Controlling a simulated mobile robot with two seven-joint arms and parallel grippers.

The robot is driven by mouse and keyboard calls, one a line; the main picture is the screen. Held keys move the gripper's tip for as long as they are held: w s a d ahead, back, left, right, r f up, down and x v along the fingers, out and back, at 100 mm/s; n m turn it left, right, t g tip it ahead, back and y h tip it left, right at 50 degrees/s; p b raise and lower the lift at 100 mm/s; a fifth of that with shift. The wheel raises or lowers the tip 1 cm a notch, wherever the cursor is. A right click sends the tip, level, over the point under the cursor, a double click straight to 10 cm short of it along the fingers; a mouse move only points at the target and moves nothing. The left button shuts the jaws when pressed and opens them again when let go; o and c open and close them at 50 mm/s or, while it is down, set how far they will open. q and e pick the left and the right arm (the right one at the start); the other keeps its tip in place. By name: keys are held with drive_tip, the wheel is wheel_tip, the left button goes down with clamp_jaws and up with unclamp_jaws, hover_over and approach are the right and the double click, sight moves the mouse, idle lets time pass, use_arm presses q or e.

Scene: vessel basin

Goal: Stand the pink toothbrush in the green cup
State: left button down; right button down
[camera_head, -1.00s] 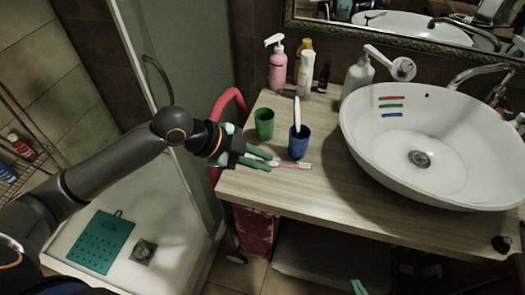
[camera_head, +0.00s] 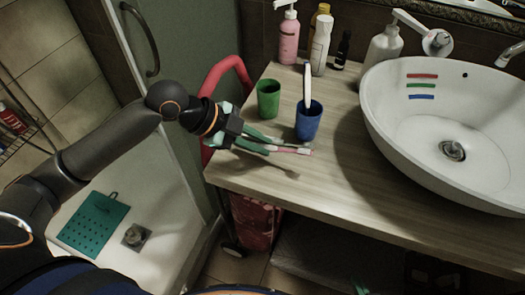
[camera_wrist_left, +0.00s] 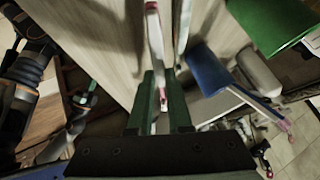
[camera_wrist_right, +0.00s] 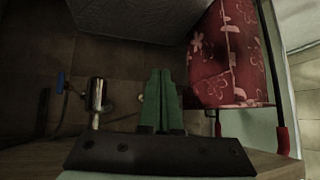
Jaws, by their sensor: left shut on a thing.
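The pink toothbrush (camera_head: 288,150) is held between the green fingers of my left gripper (camera_head: 268,145), with its white bristles pointing right. A shadow below it on the counter shows it is slightly raised and lying roughly level. In the left wrist view the toothbrush (camera_wrist_left: 155,40) runs up from between the fingers. The green cup (camera_head: 268,103) stands upright on the counter behind my left gripper; its green side fills the upper right of the left wrist view (camera_wrist_left: 268,22). My right gripper (camera_wrist_right: 161,75) is shut and empty, low in front of the counter.
A blue cup (camera_head: 309,124) with a white toothbrush (camera_head: 307,82) in it stands right of the green cup. Bottles, including a pink pump bottle (camera_head: 288,38), stand behind. A white basin (camera_head: 400,130) fills the right side. The front counter (camera_head: 330,190) is clear.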

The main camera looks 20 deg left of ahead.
use_arm(q)
drive_tip(key=shift+f, duration=0.4)
drive_tip(key=shift+r, duration=0.1)
drive_tip(key=c, duration=1.3)
unclamp_jaws()
drive_tip(key=shift+f, duration=0.2)
drive_tip(key=o, duration=0.5)
drive_tip(key=shift+c, duration=0.2)
use_arm(e)
drive_tip(key=shift+w+a+r, duration=0.2)
drive_tip(key=shift+w+a, duration=0.3)
drive_tip(key=shift+w, duration=0.1)
use_arm(q)
drive_tip(key=shift+r, duration=0.1)
